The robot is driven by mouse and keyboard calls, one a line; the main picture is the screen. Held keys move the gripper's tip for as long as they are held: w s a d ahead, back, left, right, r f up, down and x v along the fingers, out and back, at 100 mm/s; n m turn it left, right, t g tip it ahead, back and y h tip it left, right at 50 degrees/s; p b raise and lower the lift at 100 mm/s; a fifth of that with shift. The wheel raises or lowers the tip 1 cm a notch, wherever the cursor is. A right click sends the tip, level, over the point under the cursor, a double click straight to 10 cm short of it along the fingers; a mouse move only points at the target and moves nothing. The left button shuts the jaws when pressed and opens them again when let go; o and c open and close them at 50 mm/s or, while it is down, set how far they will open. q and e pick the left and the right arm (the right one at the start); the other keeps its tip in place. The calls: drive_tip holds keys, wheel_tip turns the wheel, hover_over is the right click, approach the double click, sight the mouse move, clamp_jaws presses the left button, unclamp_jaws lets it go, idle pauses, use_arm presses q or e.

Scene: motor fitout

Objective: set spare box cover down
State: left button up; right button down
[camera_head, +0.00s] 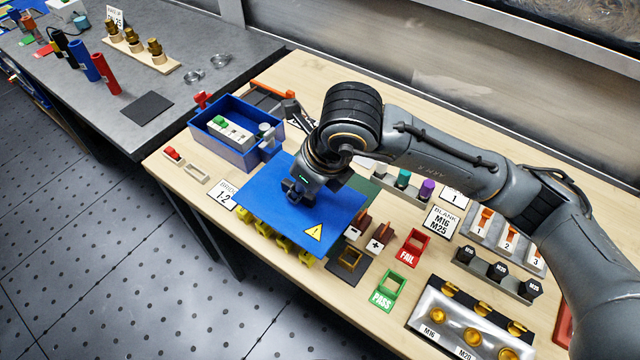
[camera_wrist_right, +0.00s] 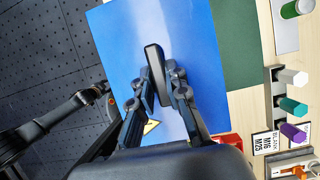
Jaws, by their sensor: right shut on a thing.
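The spare box cover is a flat blue plate (camera_head: 325,215) with a yellow warning triangle near its right corner. My right gripper (camera_head: 297,190) is shut on the dark handle (camera_wrist_right: 155,72) standing on the cover's face. In the right wrist view the cover (camera_wrist_right: 100,45) fills the middle, with both fingers on either side of the handle. The cover looks roughly level, over the front middle of the wooden table. Whether it touches anything underneath cannot be told. My left gripper does not show in the head view.
Yellow parts (camera_head: 283,241) peek out under the cover's front edge. A blue open box (camera_head: 215,147) stands left of it. A dark green mat (camera_wrist_right: 237,45) lies behind. Brown-topped blocks (camera_head: 377,240) and red FAIL (camera_head: 413,246) and green PASS (camera_head: 384,290) frames sit close right.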

drive_tip(key=w+f, duration=0.2)
drive_tip(key=w+d+f+p, duration=0.1)
drive_tip(key=w+f, duration=0.1)
drive_tip(key=w+d+f+p, duration=0.1)
drive_tip(key=w+f, duration=0.1)
drive_tip(key=shift+w, duration=0.35)
drive_tip(key=shift+w+d+f, duration=0.1)
drive_tip(key=shift+w+f, duration=0.3)
drive_tip(key=shift+f, duration=0.05)
wheel_tip(320, 180, down, 3)
drive_tip(key=shift+w+r+p, duration=0.1)
drive_tip(key=shift+p, duration=0.9)
drive_tip(key=shift+f, duration=0.25)
drive_tip(key=shift+f, duration=0.1)
drive_tip(key=c, duration=1.8)
unclamp_jaws()
drive_tip(key=shift+f+b, duration=0.15)
drive_tip(key=shift+b, duration=0.2)
drive_tip(key=o, duration=0.5)
drive_tip(key=shift+c, duration=0.2)
